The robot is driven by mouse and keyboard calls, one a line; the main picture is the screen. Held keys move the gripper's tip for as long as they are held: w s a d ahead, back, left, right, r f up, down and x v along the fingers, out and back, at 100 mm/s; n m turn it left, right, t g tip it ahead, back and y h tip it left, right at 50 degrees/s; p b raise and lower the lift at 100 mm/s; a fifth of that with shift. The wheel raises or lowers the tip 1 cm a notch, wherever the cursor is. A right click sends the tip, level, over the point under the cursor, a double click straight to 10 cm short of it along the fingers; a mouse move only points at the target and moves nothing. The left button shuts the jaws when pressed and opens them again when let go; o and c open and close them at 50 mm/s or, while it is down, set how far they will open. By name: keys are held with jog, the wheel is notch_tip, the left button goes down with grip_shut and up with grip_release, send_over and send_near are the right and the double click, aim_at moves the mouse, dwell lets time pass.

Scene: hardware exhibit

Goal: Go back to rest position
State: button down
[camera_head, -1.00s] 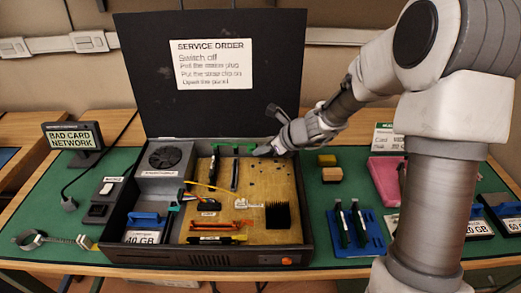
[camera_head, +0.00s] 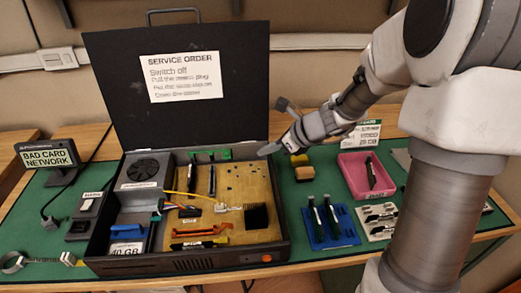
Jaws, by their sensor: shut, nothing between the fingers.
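My gripper (camera_head: 268,150) is shut and empty. It hangs above the right rear edge of the open computer case (camera_head: 185,263), with my arm reaching in from the right. The case holds a tan circuit board (camera_head: 235,180) with slots, cables and a black heatsink (camera_head: 256,217). Dark cards stand in the slots toward the back of the board. The raised black lid (camera_head: 115,95) carries a white service order sheet (camera_head: 181,77). My forearm and wrist hide part of the wall and table at the right.
Yellow and tan blocks (camera_head: 303,172), a blue rack (camera_head: 330,232) with upright cards and a pink tray (camera_head: 352,180) lie right of the case. A network sign (camera_head: 48,157), switch (camera_head: 86,207) and strap clip (camera_head: 38,262) are at left. The air above the case is free.

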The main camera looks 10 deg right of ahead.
dwell(0.4)
jog(key=s+a+r+n+g+h+p, duration=0.1)
jog(key=s+r+n+h+p, duration=0.15)
jog(key=s+r+n, duration=0.95)
jog(key=s+d+r+n+h+p, duration=0.2)
jog(key=s+d+r+n, duration=0.1)
jog(key=s+n, duration=0.3)
jog(key=s+d+r+n+t+h+p, duration=0.1)
jog(key=s+d+r+n+h+p, duration=0.1)
jog(key=s+d+r+n, duration=0.2)
jog(key=s+n, duration=0.3)
jog(key=shift+r+n, duration=0.3)
jog(key=shift+h, duration=0.25)
